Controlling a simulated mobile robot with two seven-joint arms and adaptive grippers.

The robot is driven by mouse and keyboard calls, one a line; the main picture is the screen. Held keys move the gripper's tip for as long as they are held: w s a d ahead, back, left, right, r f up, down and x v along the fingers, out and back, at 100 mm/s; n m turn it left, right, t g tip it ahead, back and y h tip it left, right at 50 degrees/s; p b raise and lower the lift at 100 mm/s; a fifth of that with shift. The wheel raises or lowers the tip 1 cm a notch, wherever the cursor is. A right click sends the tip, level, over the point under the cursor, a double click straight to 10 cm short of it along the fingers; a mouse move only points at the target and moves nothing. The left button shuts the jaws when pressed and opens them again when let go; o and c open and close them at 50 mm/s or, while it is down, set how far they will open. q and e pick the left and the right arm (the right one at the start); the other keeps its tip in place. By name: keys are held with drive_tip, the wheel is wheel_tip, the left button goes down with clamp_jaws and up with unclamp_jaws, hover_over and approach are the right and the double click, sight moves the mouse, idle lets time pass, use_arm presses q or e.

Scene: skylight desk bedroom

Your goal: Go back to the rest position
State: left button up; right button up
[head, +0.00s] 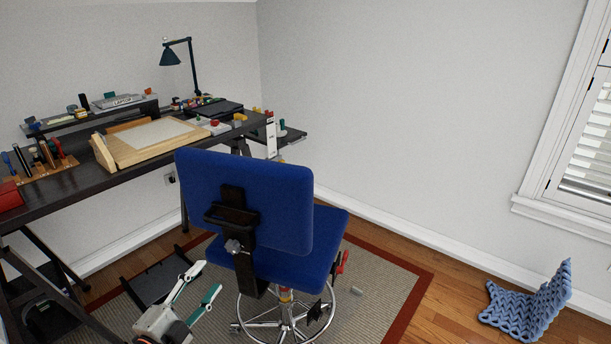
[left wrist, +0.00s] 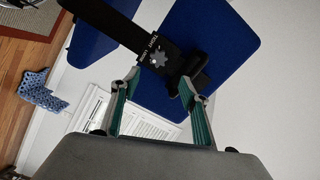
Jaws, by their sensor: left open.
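My left gripper (head: 203,284) is at the lower left of the head view, in front of the blue swivel chair (head: 245,200). Its two green-padded fingers are spread apart with nothing between them. In the left wrist view the open fingers (left wrist: 160,90) point towards the chair's blue backrest (left wrist: 225,55) and its black bracket with a knob. I cannot tell how close the fingers are to the chair. My right gripper does not show.
A dark desk (head: 75,188) with a drawing board (head: 150,142), tools and a lamp (head: 180,65) stands at the left. The chair stands on a red-bordered rug (head: 385,290). A blue knitted blanket (head: 525,305) lies on the wooden floor at right, where bare floor shows.

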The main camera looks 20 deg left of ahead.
use_arm(q)
drive_tip(key=s+d+f+n+g, duration=0.2)
drive_tip(key=s+d+f+n, duration=0.1)
drive_tip(key=f, duration=0.5)
drive_tip(key=s+d+f+n+g, duration=0.3)
drive_tip(key=s+d+f, duration=0.3)
drive_tip(key=d+f, duration=0.1)
drive_tip(key=s+d+f+n+g+h, duration=0.1)
drive_tip(key=s+d+f+n, duration=0.3)
drive_tip(key=f, duration=0.5)
drive_tip(key=shift+s+d+g, duration=0.55)
drive_tip(key=shift+d+g, duration=0.25)
